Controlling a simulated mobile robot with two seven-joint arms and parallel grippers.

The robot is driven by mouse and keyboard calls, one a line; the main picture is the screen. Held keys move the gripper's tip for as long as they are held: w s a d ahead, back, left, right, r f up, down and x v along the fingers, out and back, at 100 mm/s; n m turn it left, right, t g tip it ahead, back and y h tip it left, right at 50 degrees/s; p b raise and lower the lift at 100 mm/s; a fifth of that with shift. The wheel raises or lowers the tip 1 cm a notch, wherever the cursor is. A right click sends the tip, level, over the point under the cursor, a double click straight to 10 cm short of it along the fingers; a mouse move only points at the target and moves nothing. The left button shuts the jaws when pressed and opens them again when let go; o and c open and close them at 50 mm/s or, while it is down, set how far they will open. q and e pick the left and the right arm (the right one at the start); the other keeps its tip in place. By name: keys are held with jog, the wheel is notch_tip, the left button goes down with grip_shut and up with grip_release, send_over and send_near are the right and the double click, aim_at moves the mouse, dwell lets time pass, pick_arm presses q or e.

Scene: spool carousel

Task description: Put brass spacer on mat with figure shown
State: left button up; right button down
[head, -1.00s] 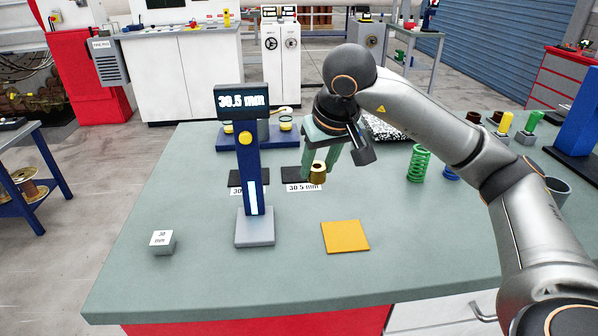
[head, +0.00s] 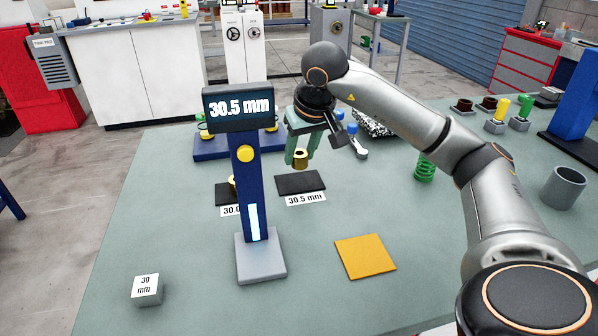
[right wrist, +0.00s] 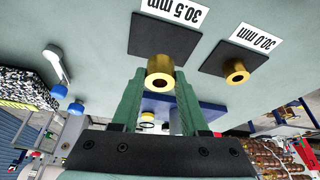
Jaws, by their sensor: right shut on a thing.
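My right gripper (head: 301,160) is shut on a brass spacer (head: 300,156), a short tube with a hole. It holds it above the far edge of the black mat labelled 30.5 mm (head: 306,184). The right wrist view shows the held spacer (right wrist: 160,74) between green fingers, with the 30.5 mm mat (right wrist: 150,42) behind it. A second brass spacer (right wrist: 235,71) sits on the black mat labelled 30.0 mm (right wrist: 217,60). In the head view the gauge post partly hides that mat (head: 223,196). The gauge display (head: 240,107) reads 30.5 mm. My left gripper is not in view.
An orange pad (head: 366,257) and a 30 mm block (head: 147,291) lie nearer the front. A green spring (head: 425,168) and grey cup (head: 563,188) stand at right.

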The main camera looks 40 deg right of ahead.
aim_at(300, 166)
pick_arm(q)
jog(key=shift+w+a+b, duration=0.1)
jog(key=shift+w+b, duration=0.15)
jog(key=shift+b, duration=0.15)
pick_arm(e)
jog(key=shift+f, duration=1.95)
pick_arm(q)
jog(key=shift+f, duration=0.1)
pick_arm(e)
jog(key=shift+f, duration=0.15)
jog(key=shift+c, duration=2.1)
grip_release()
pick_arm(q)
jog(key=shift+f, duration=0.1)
pick_arm(e)
jog(key=shift+r, duration=0.3)
pick_arm(q)
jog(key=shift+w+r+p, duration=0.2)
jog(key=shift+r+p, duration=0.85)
jog(key=shift+p, duration=0.1)
pick_arm(e)
jog(key=v, duration=1.1)
jog(key=shift+r, duration=0.35)
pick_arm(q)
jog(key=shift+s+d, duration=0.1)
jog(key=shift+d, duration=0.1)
pick_arm(e)
jog(key=shift+s+a, duration=0.1)
jog(key=shift+s, duration=0.05)
